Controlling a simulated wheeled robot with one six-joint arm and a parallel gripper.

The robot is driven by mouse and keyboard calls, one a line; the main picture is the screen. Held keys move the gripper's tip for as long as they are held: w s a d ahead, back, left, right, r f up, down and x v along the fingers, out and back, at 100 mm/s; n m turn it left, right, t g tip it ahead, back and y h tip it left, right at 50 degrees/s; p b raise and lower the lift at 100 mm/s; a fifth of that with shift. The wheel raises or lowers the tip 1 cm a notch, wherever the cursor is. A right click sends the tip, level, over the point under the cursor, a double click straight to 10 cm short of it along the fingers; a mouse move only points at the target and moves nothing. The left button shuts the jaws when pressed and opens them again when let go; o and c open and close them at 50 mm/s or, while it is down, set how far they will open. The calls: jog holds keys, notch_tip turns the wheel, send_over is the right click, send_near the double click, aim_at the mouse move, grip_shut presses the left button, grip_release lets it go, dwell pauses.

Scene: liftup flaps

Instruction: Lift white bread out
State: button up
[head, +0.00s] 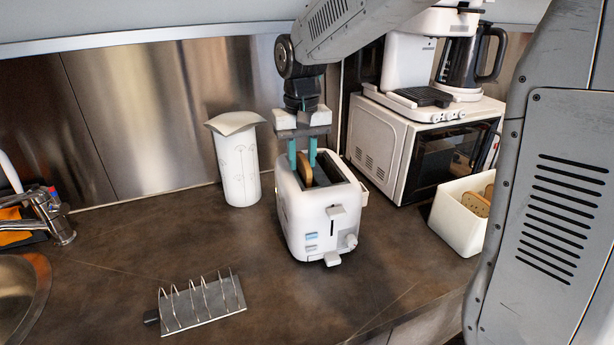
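A tan bread slice (304,170) stands in the left slot of the white toaster (305,225), its top showing above the opening. The right slot looks dark, and no bread shows in it. My gripper (302,160) points down over the left slot. Its two teal fingers are apart, one to each side of the slice's top. Their tips reach close to the slot, and I cannot tell whether they touch the bread. The lower part of the slice is hidden inside the toaster.
A metal toast rack (203,305) lies empty in front. A microwave (405,150) with a coffee maker (410,65) on top is behind right. A white bin (455,222) holds bread slices. A sink tap (50,212) is at left.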

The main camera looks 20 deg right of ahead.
grip_shut()
